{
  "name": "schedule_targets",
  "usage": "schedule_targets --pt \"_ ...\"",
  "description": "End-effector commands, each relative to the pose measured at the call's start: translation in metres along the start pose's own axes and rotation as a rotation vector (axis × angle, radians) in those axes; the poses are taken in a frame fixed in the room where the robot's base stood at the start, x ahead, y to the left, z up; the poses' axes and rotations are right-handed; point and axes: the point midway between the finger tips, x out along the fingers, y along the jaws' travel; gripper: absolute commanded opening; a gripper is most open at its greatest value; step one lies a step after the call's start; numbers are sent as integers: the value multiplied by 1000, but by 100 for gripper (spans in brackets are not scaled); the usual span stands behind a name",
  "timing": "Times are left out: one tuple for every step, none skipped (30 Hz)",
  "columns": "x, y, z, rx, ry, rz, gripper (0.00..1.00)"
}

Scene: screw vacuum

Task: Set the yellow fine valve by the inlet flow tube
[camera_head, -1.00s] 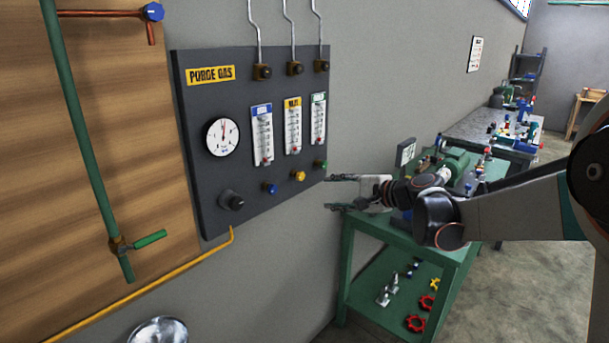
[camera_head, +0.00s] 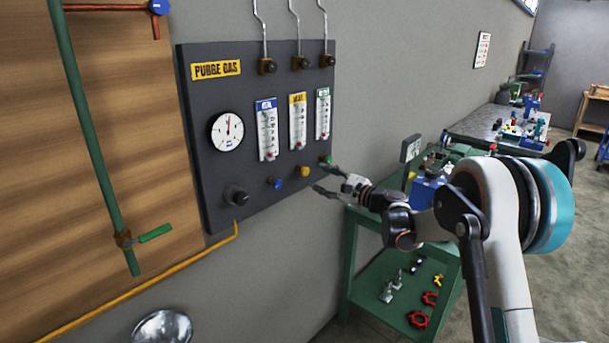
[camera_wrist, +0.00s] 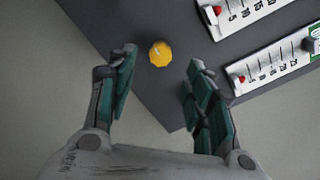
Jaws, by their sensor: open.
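The yellow knob (camera_head: 304,171) sits on the grey panel, below the middle flow tube (camera_head: 298,121) with a yellow label too small to read surely. That tube's red float is low. My gripper (camera_head: 319,179) is open and empty at the panel's lower right, close to the yellow knob. In the wrist view, the yellow knob (camera_wrist: 160,54) shows between and just beyond the two spread fingers of my gripper (camera_wrist: 163,68), with a pale pointer mark. No finger appears to touch it. The gap in depth is hard to tell.
A blue knob (camera_head: 275,183) and a green knob (camera_head: 326,159) flank the yellow one; the green is near my upper finger. A gauge (camera_head: 227,131) and black knob (camera_head: 236,195) are left. A green bench (camera_head: 352,260) stands below right.

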Motion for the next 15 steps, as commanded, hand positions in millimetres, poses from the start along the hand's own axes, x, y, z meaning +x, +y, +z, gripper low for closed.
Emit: schedule_targets --pt "12 2 -2 0 -1 1 47" --pt "18 2 -1 0 -1 2 47" --pt "26 2 -1 0 -2 2 47" --pt "31 2 -1 -1 -1 2 47" --pt "36 2 -1 -1 -1 1 47" --pt "44 2 -1 -1 -1 1 47" --pt "49 2 -1 -1 -1 1 47" --pt "54 2 -1 -1 -1 2 47" --pt "59 2 -1 -1 -1 1 47" --pt "63 1 -1 -1 0 1 47" --pt "66 1 -1 -1 0 0 47" --pt "71 1 -1 -1 0 0 47" --pt "74 1 -1 -1 0 0 47" --pt "76 1 -1 -1 0 1 47" --pt "78 1 -1 -1 0 1 47"
